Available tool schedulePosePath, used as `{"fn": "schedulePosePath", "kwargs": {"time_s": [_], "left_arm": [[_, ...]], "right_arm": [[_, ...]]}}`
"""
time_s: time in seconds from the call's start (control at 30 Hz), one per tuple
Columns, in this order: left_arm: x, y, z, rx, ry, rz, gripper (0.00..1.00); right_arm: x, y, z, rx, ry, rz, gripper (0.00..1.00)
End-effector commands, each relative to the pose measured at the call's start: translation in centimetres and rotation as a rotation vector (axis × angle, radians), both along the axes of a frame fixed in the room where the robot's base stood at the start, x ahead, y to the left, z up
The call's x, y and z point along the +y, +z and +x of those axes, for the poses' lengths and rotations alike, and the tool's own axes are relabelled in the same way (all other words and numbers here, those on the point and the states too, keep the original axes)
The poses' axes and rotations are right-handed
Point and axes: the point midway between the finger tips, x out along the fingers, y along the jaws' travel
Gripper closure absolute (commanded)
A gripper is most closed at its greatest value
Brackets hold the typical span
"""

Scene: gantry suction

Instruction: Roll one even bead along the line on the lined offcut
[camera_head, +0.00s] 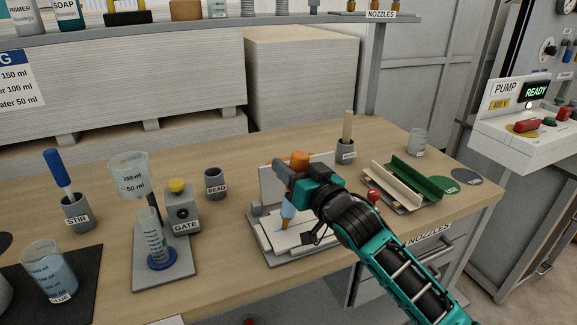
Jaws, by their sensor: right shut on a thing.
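My right gripper (297,187) is above the white offcut (276,238) in the middle of the table. It is shut on a bottle (288,211) with a bluish body, an orange tip pointing down and what looks like its orange top (300,159) showing above the gripper. The tip is at or just above the offcut; I cannot tell whether it touches. The offcut lies in a grey stand with an upright plate behind it. My arm covers its right part. I cannot make out the line or any bead clearly. My left gripper is not in view.
A small cup labelled BEAD (215,184) and the GATE block (183,208) stand left of the stand. A cup holding a stick (346,151) stands behind right. Cream and green channels (410,182) lie at the right. The table's front edge (225,305) is close.

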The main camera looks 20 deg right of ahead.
Motion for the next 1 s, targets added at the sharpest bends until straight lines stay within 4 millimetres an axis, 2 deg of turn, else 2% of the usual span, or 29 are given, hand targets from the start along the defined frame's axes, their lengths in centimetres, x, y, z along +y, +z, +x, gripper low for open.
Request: {"fn": "schedulePosePath", "kwargs": {"time_s": [1.0], "left_arm": [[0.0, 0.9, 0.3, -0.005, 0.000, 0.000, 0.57]], "right_arm": [[-1.1, 0.0, 0.1, 0.000, 0.000, -0.001, 0.88]]}}
